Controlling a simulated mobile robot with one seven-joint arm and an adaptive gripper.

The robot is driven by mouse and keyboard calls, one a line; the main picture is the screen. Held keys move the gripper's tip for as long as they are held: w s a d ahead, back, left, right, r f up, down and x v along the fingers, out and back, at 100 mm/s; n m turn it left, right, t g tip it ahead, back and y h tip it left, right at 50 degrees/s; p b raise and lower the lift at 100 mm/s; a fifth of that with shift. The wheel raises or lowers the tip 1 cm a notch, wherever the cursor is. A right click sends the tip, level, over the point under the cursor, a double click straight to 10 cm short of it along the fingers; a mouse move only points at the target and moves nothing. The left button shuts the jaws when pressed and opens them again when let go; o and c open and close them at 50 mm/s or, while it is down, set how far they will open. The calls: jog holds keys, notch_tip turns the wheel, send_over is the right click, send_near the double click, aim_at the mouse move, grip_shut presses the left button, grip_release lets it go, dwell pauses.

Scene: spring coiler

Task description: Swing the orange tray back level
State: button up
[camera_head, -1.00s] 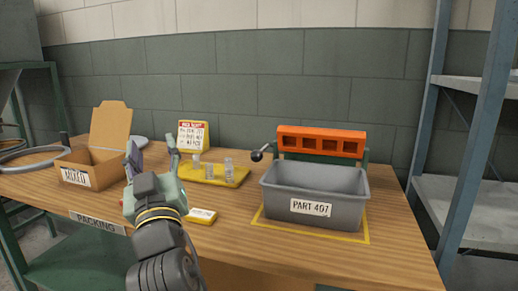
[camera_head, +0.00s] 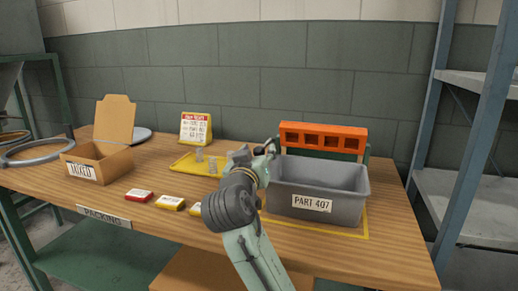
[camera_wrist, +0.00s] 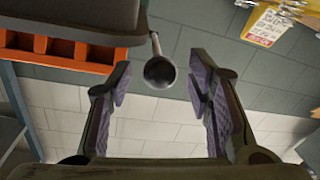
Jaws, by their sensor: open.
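The orange tray (camera_head: 324,129) is tipped up on its edge behind the grey bin, its row of square compartments facing forward. In the wrist view the tray (camera_wrist: 62,46) shows at the upper left. A lever with a dark ball knob (camera_wrist: 159,72) sits at the tray's left end. My gripper (camera_head: 263,150) is at the lever, left of the tray. In the wrist view my gripper (camera_wrist: 160,85) is open, with the knob in line with the gap between its fingertips. No contact shows. My gripper mostly hides the knob in the head view.
The grey bin (camera_head: 315,206) labelled PART 407 stands in front of the tray, close to my arm. A yellow rack (camera_head: 184,164) with clear pieces and a sign (camera_head: 195,129) are to the left. A cardboard box (camera_head: 105,160) stands farther left. Metal shelving (camera_head: 465,208) is at the right.

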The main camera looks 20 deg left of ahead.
jog(key=shift+w+a, duration=0.1)
jog(key=shift+w, duration=0.7)
jog(key=shift+c, duration=0.2)
grip_shut()
